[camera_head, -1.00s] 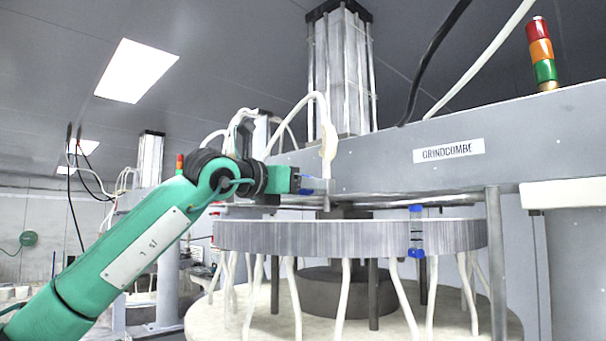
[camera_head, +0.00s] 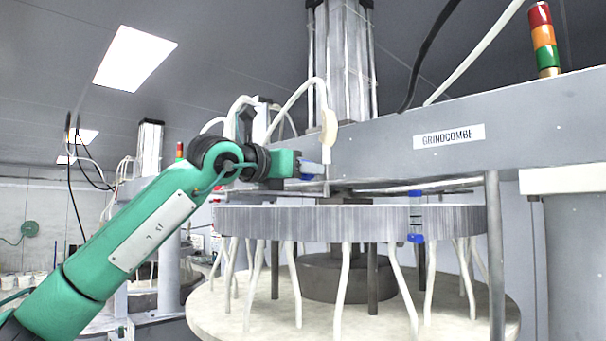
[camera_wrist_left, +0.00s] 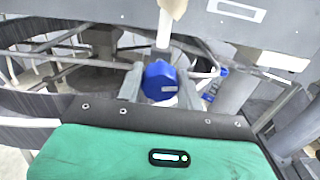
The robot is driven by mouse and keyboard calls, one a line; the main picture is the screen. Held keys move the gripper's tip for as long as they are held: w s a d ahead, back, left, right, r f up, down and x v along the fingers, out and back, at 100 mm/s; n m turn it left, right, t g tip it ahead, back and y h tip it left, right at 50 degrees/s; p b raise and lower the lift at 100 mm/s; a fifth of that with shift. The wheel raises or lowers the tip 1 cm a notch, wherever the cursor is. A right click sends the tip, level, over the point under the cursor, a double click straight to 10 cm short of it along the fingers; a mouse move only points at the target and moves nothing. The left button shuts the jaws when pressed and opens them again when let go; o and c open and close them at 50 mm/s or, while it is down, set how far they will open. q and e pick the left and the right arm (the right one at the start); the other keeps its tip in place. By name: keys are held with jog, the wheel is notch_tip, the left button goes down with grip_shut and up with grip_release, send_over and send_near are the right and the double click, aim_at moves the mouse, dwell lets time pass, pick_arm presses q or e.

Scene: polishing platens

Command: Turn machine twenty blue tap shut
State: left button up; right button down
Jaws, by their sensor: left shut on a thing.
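The blue tap (camera_wrist_left: 159,80) hangs below a white pipe end in the left wrist view. It sits between the two grey fingers of my left gripper (camera_wrist_left: 159,88), which are shut on it. In the head view, my left gripper (camera_head: 312,170) is at the front of the grey machine beam, above the platen's left half. Only slivers of the blue tap (camera_head: 308,178) show there beside the fingers. The label on the beam reads GRINDCOMBE; I see no machine number. My right gripper is in neither view.
A large ribbed round platen (camera_head: 340,222) lies just below my left gripper, with white hoses hanging from it. A clear tube with blue ends (camera_head: 416,238) stands at its right rim. The grey beam (camera_head: 400,150) is close behind the gripper. A white hose (camera_head: 328,120) drops beside it.

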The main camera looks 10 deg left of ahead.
pick_arm(q)
jog(key=n+b, duration=0.1)
jog(key=b, duration=0.1)
jog(key=n+b, duration=0.4)
jog(key=b, duration=0.1)
jog(key=shift+f, duration=0.25)
jog(key=shift+n+b, duration=0.35)
jog(key=shift+n, duration=0.35)
jog(key=n+b, duration=0.3)
jog(key=n, duration=0.1)
jog(key=shift+r, duration=0.1)
jog(key=n+b, duration=0.2)
jog(key=n, duration=0.2)
jog(key=shift+r, duration=0.1)
jog(key=shift+n+b, duration=0.35)
jog(key=shift+n, duration=0.05)
jog(key=o, duration=1)
jog(key=shift+w, duration=0.1)
